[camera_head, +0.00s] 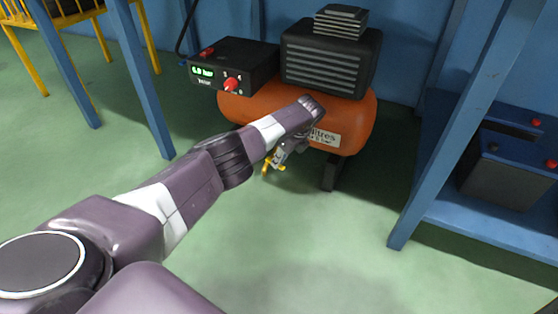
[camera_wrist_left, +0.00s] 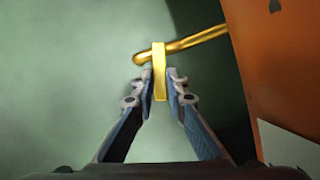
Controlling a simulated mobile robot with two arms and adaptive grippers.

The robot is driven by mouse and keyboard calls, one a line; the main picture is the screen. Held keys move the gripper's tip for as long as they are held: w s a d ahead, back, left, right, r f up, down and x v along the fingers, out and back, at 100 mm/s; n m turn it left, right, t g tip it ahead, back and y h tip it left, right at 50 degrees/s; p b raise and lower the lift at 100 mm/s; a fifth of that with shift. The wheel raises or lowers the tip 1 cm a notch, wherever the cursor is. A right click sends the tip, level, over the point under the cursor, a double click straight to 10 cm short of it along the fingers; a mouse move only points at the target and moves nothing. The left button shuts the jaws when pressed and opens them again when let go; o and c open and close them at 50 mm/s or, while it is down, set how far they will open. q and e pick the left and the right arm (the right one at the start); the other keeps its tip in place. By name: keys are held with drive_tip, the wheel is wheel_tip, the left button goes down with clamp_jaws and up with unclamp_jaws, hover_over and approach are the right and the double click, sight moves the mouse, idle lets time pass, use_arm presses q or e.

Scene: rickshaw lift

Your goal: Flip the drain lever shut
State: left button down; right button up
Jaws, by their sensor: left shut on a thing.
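The yellow drain lever (camera_wrist_left: 159,65) shows in the left wrist view as a flat upright bar, with its lower part between my left gripper's fingertips (camera_wrist_left: 160,83). A yellow rod or pipe (camera_wrist_left: 200,38) runs from beside the lever to the orange tank. In the head view the yellow fitting (camera_head: 267,166) hangs low at the tank's left underside. My left gripper (camera_head: 274,159) is there, shut on the lever, partly hidden by my forearm. My right gripper is in neither view.
The orange compressor tank (camera_head: 355,120) carries a black motor (camera_head: 335,58) and a control box (camera_head: 240,65) with a lit display and red knob. A blue shelf post (camera_head: 460,130) stands on the right, blue legs (camera_head: 140,75) on the left. The green floor in front is clear.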

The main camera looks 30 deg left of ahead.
use_arm(q)
drive_tip(key=c, duration=1.9)
unclamp_jaws()
drive_tip(key=shift+c, duration=0.2)
drive_tip(key=v, duration=1.2)
drive_tip(key=shift+o, duration=0.3)
